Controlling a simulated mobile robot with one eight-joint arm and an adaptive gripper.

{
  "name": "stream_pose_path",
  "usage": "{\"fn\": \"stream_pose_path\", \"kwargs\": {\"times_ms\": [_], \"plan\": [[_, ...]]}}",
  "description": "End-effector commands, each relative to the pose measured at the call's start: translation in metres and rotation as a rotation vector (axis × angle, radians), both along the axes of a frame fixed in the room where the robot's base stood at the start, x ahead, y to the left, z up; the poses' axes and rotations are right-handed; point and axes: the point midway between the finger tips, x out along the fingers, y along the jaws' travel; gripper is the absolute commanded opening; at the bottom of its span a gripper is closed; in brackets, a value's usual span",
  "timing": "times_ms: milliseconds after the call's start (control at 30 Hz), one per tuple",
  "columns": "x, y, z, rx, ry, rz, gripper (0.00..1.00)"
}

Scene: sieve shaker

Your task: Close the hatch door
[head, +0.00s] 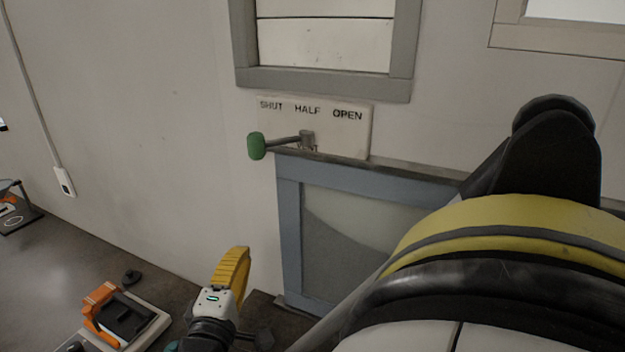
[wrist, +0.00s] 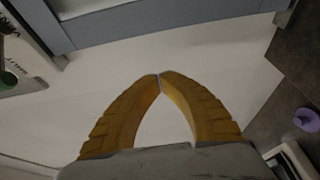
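A white sign plate (head: 350,125) marked SHUT, HALF and OPEN is on the wall. A lever with a green knob (head: 256,146) pivots on it and points left, below the word SHUT. A blue-grey framed panel (head: 290,225) with a pale pane is under the plate, its right part hidden by my arm. Which part is the hatch door is unclear. My gripper (head: 236,255) is left of the panel and well below the knob. In the wrist view, its yellow fingers (wrist: 159,76) meet at the tips with nothing between; the green knob (wrist: 8,78) shows at the left edge.
A grey-framed opening with white boards (head: 325,45) is above the plate. An orange and black device (head: 125,315) sits on the dark surface at lower left. A purple object (wrist: 306,120) is at right in the wrist view. The wall left of the lever is clear.

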Motion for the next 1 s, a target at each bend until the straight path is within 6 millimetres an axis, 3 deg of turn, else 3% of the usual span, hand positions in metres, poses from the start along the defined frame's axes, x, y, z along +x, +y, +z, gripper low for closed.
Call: {"fn": "stream_pose_path", "kwargs": {"times_ms": [433,700,1000], "plan": [[0.092,-0.003,-0.002,0.001,0.002,-0.006,0.00],[0.079,-0.035,-0.001,0.001,0.003,-0.004,0.00],[0.076,-0.040,0.000,0.001,0.003,-0.003,0.00]]}}
